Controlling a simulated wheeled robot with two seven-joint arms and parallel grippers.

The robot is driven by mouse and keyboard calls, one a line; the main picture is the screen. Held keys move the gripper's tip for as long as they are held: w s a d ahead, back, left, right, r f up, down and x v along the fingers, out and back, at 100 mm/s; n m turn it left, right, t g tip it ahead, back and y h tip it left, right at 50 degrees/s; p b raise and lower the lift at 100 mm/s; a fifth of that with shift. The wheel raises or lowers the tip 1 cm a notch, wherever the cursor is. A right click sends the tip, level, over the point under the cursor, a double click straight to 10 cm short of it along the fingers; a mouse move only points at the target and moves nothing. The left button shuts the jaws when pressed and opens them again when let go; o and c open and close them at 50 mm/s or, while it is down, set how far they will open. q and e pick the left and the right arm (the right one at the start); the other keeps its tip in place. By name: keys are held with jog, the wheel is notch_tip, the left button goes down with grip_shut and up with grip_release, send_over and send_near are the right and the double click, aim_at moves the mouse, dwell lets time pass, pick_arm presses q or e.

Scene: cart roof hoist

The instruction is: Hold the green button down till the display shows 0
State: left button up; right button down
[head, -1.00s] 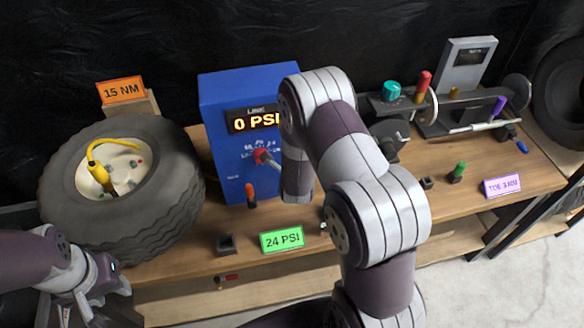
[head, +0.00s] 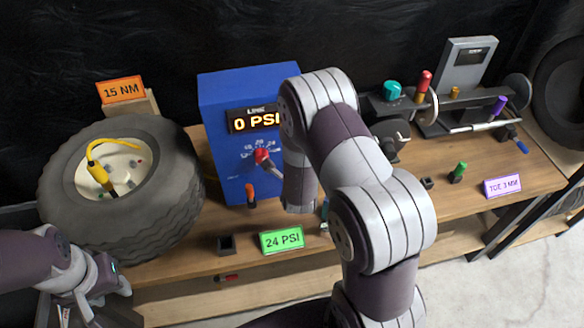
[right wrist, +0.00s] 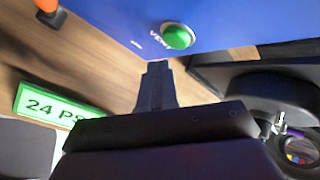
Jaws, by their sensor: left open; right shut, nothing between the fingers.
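The blue box (head: 222,110) stands on the bench with a lit display (head: 255,119) that reads "0 PSI", its right end cut off by my right arm. A red knob (head: 262,156) sits below it on a dial. The green button (right wrist: 178,37), marked VENT, is on the box's face in the right wrist view; my arm hides it in the head view. My right gripper (right wrist: 157,68) is shut and empty, its tip below and left of the button, apart from it in the picture. My left gripper (head: 78,306) is open and empty at the lower left.
A tyre (head: 120,235) with a yellow tool stands left of the box. A green "24 PSI" sign (head: 282,240), an orange-topped peg (head: 250,194) and a small dark holder (head: 226,244) are in front. A dark machine (head: 440,110) stands to the right.

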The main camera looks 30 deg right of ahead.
jog(key=shift+s+a, duration=0.25)
jog(key=shift+s, duration=0.8)
jog(key=shift+s+a, duration=0.25)
jog(key=shift+s, duration=0.8)
jog(key=s+n, duration=0.1)
jog(key=f+n+g, duration=0.1)
jog(key=n, duration=0.1)
jog(key=s+a+f+n, duration=0.1)
jog(key=shift+s+a+n+g+y, duration=0.1)
jog(key=shift+s+n+g+y, duration=0.2)
jog(key=shift+y, duration=0.1)
jog(key=s+a+r+n+g+y, duration=0.15)
jog(key=s+a+n+g, duration=0.3)
jog(key=n, duration=0.65)
jog(key=s+a+r+n, duration=0.1)
jog(key=s+r+n, duration=0.1)
jog(key=r+n, duration=0.4)
jog(key=s+a+r+n+y, duration=0.1)
jog(key=s+r+n, duration=0.1)
jog(key=r+n, duration=0.5)
jog(key=shift+s+r+g, duration=0.3)
jog(key=shift+r+g, duration=0.05)
jog(key=shift+r, duration=0.25)
